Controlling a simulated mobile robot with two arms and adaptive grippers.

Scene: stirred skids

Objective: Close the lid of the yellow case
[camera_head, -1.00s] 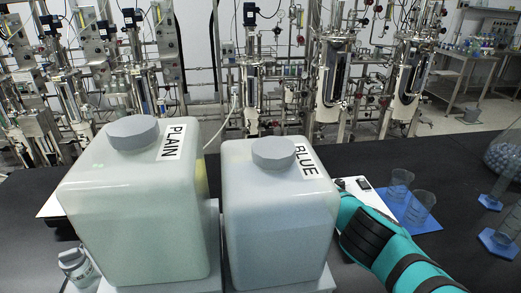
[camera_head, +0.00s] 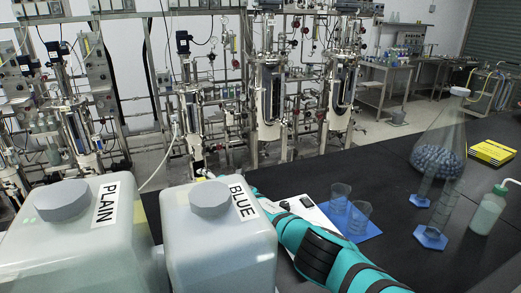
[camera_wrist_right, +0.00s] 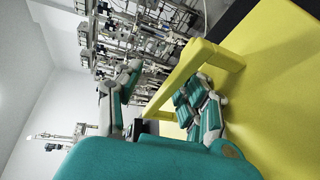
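The yellow case (camera_wrist_right: 272,75) fills the right side of the right wrist view. It shows as a broad flat yellow surface with a raised yellow bar or rim (camera_wrist_right: 205,62). My right gripper (camera_wrist_right: 168,75) is open, with its teal fingers apart and the yellow bar near and between them. I cannot tell whether they touch it. I cannot tell whether the lid is open. My left gripper is not in view.
The PLAIN container (camera_head: 75,245) and BLUE container (camera_head: 220,250) stand close in front. Beakers on a blue mat (camera_head: 362,228), a blue-based cylinder (camera_head: 430,237), a wash bottle (camera_head: 487,214), a large flask (camera_head: 440,150) and a yellow box (camera_head: 492,152) stand to the right.

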